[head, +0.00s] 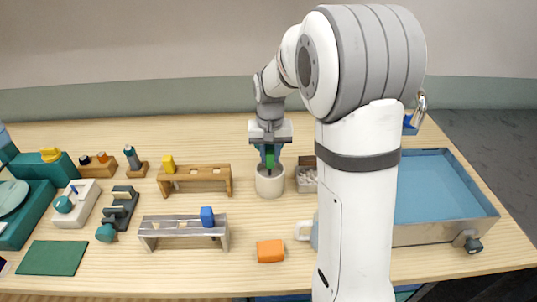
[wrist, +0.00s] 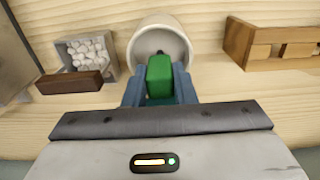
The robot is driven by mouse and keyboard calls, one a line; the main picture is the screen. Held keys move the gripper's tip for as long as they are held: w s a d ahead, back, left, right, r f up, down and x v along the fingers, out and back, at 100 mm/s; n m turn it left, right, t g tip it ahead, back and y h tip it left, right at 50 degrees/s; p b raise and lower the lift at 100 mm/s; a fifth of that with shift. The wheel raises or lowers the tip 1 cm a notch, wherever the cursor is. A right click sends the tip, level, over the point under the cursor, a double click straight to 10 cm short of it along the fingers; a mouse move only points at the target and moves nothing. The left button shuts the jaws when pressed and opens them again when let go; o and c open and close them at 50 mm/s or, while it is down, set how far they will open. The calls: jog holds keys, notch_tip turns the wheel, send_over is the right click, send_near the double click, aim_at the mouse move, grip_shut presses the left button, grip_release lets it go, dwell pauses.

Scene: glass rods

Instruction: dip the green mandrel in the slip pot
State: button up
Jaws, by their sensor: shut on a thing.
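My gripper (head: 269,156) is shut on the green mandrel (head: 270,161). In the wrist view the mandrel's green block (wrist: 159,77) sits between my gripper's blue fingers (wrist: 160,92). The slip pot (head: 269,184), a pale round cup, stands directly below my gripper in the head view. It also shows in the wrist view (wrist: 183,33), with the mandrel over its near side. A small dark tip shows past the green block, against the pot's opening. I cannot tell how far the mandrel's lower end reaches into the pot.
A wooden rack (head: 197,182) with a yellow-topped piece stands left of the pot. A metal rack (head: 182,230) holds a blue-topped piece. A box of white pellets (wrist: 86,52) stands close beside the pot. An orange block (head: 270,251) lies in front. A blue-floored tray (head: 424,185) is at right.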

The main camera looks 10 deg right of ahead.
notch_tip(320, 180, up, 11)
jog(key=p, duration=0.7)
jog(key=shift+f, duration=0.2)
